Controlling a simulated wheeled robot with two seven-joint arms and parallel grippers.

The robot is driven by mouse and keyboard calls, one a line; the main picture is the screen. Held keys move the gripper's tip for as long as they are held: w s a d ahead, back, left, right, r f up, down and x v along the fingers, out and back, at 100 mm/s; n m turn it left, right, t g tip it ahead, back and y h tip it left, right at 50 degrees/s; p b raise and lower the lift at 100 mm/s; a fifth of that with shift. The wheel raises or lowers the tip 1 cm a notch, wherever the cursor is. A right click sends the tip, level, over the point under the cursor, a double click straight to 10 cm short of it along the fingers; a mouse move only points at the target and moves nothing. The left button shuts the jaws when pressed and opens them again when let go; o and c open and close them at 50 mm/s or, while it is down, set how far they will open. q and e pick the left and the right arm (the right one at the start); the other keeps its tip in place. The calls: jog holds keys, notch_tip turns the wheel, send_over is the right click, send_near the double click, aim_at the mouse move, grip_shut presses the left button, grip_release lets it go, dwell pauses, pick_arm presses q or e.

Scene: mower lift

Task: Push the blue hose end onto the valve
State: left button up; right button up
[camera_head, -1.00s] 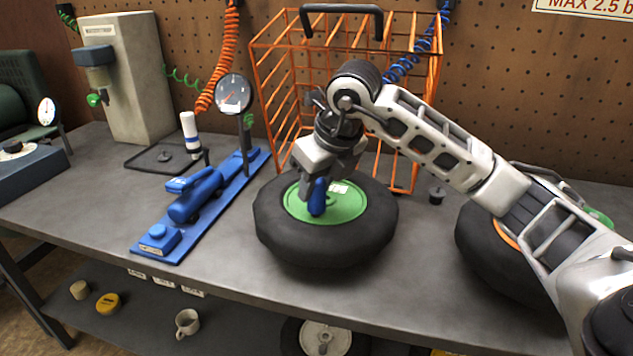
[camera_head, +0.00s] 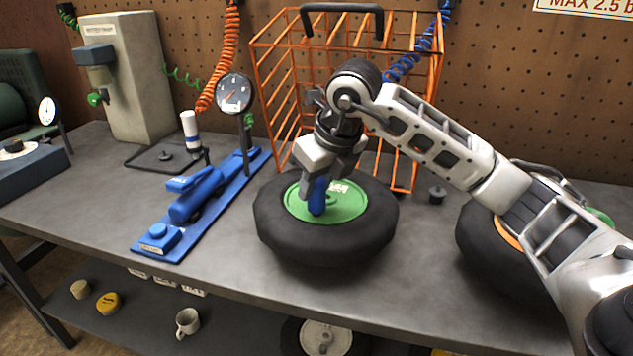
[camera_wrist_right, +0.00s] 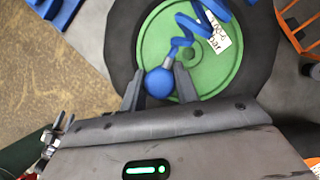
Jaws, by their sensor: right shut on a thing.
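The right gripper (camera_head: 312,192) points down over the green-hubbed wheel and is shut on the blue hose end (camera_head: 318,197). In the right wrist view the blue hose end (camera_wrist_right: 160,83) sits between the two fingertips (camera_wrist_right: 158,84), and coiled blue hose (camera_wrist_right: 185,32) runs up from it. The wheel (camera_head: 325,240) is a black tyre lying flat on the bench with a green hub (camera_head: 345,205). The hose end is over the hub's left part. The valve is not visible, and I cannot tell whether the hose end touches it. The left gripper is not in view.
A blue foot pump (camera_head: 197,200) with a dial gauge (camera_head: 234,93) stands left of the wheel. An orange wire cage (camera_head: 270,90) stands close behind it. Another black tyre (camera_head: 490,255) lies at the right, partly behind my arm. The bench front (camera_head: 230,265) is clear.

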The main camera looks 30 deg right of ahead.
jog(key=shift+f+b, duration=0.55)
jog(key=shift+f, duration=0.15)
jog(key=o, duration=0.8)
